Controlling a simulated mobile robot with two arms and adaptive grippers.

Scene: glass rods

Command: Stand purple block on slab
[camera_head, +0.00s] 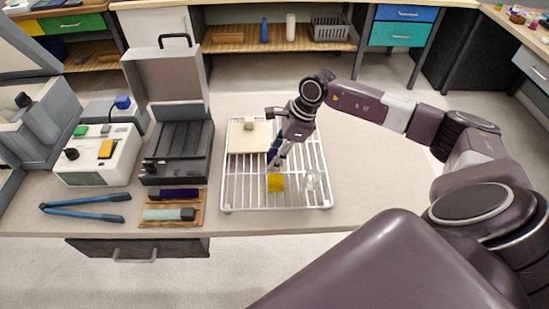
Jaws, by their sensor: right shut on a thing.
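A wire rack (228,190) stands on the bench. A pale beige slab (240,141) with a small knob-like piece on it lies at the rack's back left. My right gripper (277,163) is over the middle of the rack, beside the slab's right edge. It is shut on a small dark blue-purple block (273,153), partly hidden by the fingers. Whether this block touches the slab or rack cannot be told. My left gripper is not in view.
A yellow block (275,182) sits on the rack just below the gripper, and a clear glass piece (312,180) is to its right. A wooden tray (157,222) holds purple and teal rods. A dark open case (178,150) stands left. The bench right of the rack is clear.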

